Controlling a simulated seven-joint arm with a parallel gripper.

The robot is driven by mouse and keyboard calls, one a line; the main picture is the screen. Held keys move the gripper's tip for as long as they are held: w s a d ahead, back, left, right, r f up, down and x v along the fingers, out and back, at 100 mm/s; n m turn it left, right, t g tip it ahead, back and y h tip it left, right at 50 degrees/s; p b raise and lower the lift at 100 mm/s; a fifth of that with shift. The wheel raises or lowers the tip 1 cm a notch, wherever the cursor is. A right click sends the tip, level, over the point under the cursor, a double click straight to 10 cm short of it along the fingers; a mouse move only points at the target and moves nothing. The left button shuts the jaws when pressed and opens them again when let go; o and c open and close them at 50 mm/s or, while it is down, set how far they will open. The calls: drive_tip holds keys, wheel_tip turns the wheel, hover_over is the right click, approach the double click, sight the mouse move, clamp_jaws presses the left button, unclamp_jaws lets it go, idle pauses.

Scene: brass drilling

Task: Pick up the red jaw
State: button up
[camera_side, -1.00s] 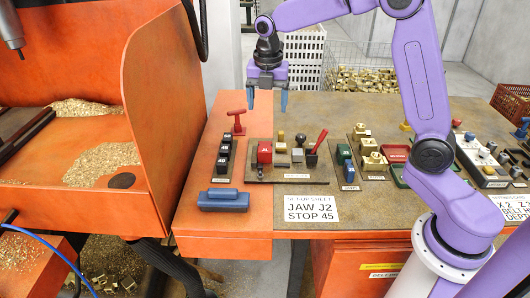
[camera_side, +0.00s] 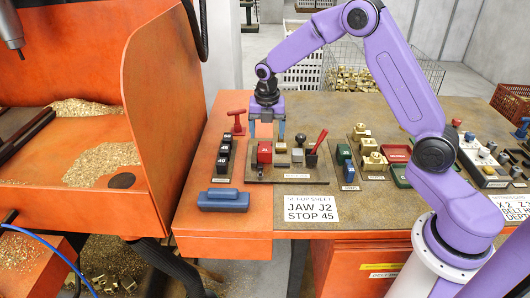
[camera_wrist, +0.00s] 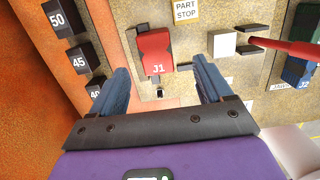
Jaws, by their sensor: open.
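The red jaw (camera_side: 264,153) stands on a dark board on the table in the side view. In the wrist view the red jaw (camera_wrist: 155,52) bears the mark J1 and lies just beyond the fingertips, roughly between their lines. My gripper (camera_side: 267,129) points down just above and behind the red jaw, with its blue fingers apart. In the wrist view my gripper (camera_wrist: 160,75) is open, with nothing between its fingers. The fingers look clear of the jaw.
Black blocks marked 50, 45 and 40 (camera_wrist: 80,57) stand to the left. A red-handled tool (camera_side: 314,152) and a grey block (camera_side: 297,155) stand right of the jaw. A red T-handle (camera_side: 237,120) is behind left. A blue block (camera_side: 223,199) lies in front.

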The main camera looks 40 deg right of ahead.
sight(265, 146)
drive_tip(key=shift+w+f, duration=0.2)
drive_tip(key=shift+f, duration=1.25)
drive_tip(key=shift+w+f, duration=0.2)
drive_tip(key=shift+f, duration=1.2)
drive_tip(key=shift+c, duration=0.3)
drive_tip(key=c, duration=1.3)
drive_tip(key=shift+r, duration=0.1)
